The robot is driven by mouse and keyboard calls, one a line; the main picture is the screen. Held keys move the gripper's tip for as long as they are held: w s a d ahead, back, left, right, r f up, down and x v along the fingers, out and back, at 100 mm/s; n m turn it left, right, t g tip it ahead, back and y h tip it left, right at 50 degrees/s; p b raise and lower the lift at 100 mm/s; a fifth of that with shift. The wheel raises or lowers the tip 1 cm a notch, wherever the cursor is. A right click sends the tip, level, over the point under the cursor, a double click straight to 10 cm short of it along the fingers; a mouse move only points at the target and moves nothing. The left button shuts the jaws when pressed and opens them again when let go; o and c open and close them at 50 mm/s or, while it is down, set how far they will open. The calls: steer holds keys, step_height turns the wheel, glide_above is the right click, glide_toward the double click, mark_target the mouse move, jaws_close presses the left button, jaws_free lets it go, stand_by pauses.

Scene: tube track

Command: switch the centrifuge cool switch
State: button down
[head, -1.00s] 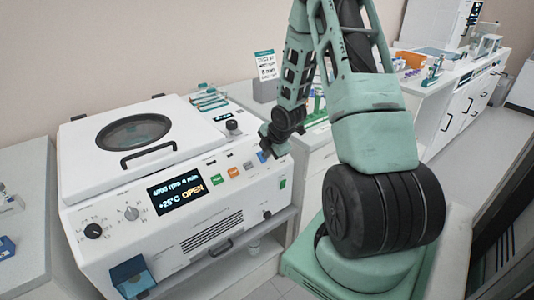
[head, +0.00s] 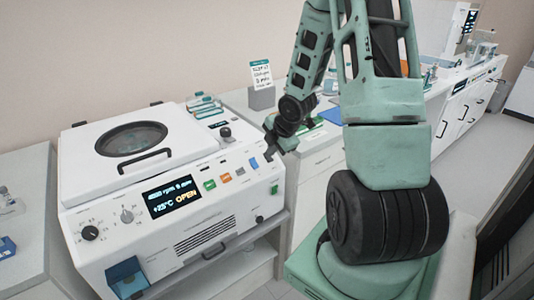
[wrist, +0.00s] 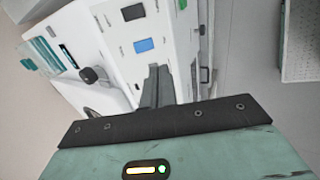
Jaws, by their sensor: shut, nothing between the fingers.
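The centrifuge (head: 225,226) is a white box with a round-windowed lid (head: 165,150) and a front panel. A small blue switch (head: 254,163) sits near the panel's right end, beside a grey one (head: 240,171). I take the blue one as the cool switch, but its label is unreadable. It also shows in the wrist view (wrist: 145,45) as a blue rectangle just beyond the fingers. My gripper (head: 269,153) is shut and empty, just right of and above the blue switch in the head view. It appears apart from it.
Green (head: 210,184) and orange (head: 225,178) buttons sit left of the grey one. The display (head: 173,197) reads +25°C OPEN. A black knob (head: 225,132) stands up on the top near my gripper. A sign (head: 261,76) stands behind.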

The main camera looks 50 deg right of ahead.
steer(key=shift+s+a+r, duration=0.2)
steer(key=shift+s+r, duration=0.7)
steer(key=shift+r, duration=0.05)
